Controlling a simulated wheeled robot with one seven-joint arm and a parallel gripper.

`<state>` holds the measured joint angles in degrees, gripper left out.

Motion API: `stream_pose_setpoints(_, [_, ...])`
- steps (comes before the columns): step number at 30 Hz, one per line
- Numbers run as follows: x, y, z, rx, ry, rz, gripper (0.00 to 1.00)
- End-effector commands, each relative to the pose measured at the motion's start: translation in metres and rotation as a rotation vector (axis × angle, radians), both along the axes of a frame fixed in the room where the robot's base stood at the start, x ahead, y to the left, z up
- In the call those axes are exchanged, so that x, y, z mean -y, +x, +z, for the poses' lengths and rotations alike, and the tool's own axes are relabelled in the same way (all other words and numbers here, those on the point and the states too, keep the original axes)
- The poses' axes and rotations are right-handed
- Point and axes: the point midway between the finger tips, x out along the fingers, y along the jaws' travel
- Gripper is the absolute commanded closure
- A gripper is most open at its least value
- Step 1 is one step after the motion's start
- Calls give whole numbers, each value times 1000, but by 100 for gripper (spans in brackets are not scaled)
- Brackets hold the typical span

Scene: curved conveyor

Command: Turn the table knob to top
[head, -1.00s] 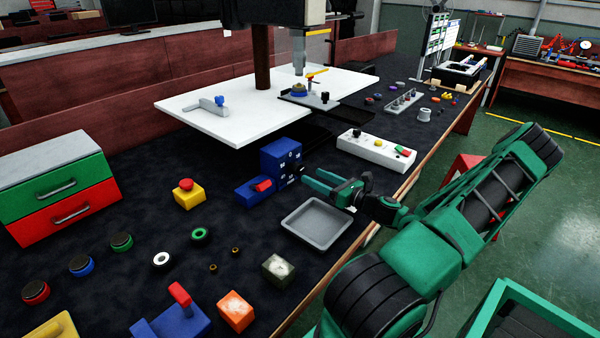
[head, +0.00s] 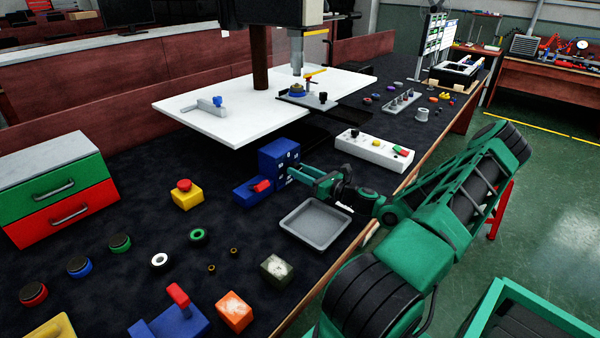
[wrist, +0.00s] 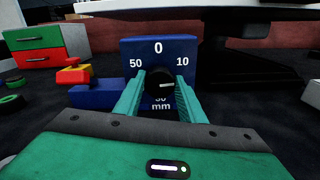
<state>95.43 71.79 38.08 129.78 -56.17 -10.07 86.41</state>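A blue box (head: 277,157) stands upright on the dark table; it also shows in the wrist view (wrist: 134,52). Its face carries a 0 at the top, 10 at the right, 50 at the left and a partly hidden number above "mm" at the bottom. A round black knob (wrist: 158,80) sits on that face, its short white mark pointing roughly right. My gripper (head: 302,175) faces the box, its green fingers (wrist: 160,98) apart on either side of the knob. I cannot tell whether they touch it. In the head view my gripper hides the knob.
A blue block with a red lever (head: 260,187) is beside the box. A grey tray (head: 316,224) lies below my gripper. A white control panel (head: 374,151) is behind it, and a white board (head: 230,125) is raised at the back.

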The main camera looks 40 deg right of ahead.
Motion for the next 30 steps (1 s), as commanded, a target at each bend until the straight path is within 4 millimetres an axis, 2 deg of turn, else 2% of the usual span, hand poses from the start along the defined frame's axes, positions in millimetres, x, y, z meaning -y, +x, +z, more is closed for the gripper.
stream_pose_setpoints(2, [9, 0, 0, 0, -3, -4, 86])
stream_pose_setpoints(11, [4, -1, 0, 7, -63, -7, 86])
stream_pose_setpoints(30, [1, -1, -1, 61, -463, -5, 86])
